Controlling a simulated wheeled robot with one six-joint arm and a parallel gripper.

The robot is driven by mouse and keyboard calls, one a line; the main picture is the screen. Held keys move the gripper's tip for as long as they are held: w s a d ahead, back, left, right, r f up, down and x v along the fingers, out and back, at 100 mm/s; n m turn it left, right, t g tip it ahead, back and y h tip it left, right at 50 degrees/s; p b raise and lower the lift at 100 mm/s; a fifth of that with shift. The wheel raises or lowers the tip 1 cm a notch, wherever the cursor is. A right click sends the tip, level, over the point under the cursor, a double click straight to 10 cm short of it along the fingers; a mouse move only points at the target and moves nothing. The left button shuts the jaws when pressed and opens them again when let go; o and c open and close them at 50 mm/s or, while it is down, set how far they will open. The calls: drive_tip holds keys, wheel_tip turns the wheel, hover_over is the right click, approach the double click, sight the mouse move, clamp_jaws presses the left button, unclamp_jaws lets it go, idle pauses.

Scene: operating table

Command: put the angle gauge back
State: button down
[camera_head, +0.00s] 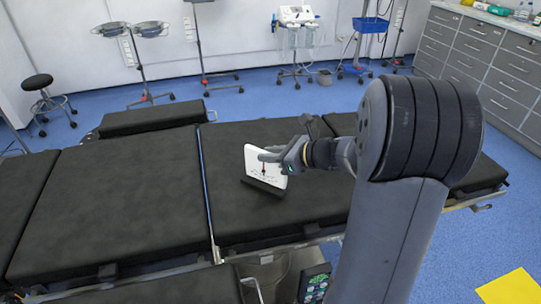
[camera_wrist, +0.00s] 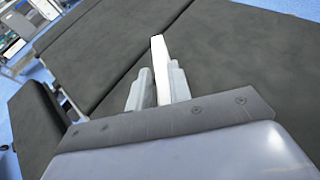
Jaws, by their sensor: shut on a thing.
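The angle gauge (camera_head: 254,163) is a white plate with a dark and red marking on its face. It stands nearly upright, leaning slightly, over the black table pad. My gripper (camera_head: 272,156) is shut on it from the right, near its upper part. A dark strip (camera_head: 263,187) runs along the gauge's lower edge; I cannot tell whether it is a separate stand. In the wrist view the gauge (camera_wrist: 158,48) shows edge-on as a narrow white strip between the two fingers of my gripper (camera_wrist: 157,82). The contact under its lower edge is hidden there.
The black-padded operating table (camera_head: 115,200) has wide bare pad to the left, with a seam left of the gauge. A raised black pad (camera_head: 153,118) lies at the back. Grey drawers (camera_head: 480,55) stand back right. A yellow sheet (camera_head: 510,288) is at lower right.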

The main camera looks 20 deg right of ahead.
drive_tip(key=shift+f+b, duration=0.3)
drive_tip(key=shift+f, duration=0.05)
drive_tip(key=c, duration=1.3)
unclamp_jaws()
drive_tip(key=shift+r+p, duration=0.45)
drive_tip(key=shift+r, duration=0.15)
drive_tip(key=v, duration=1.2)
drive_tip(key=shift+f+p, duration=0.15)
drive_tip(key=shift+p, duration=0.25)
drive_tip(key=shift+w, duration=0.1)
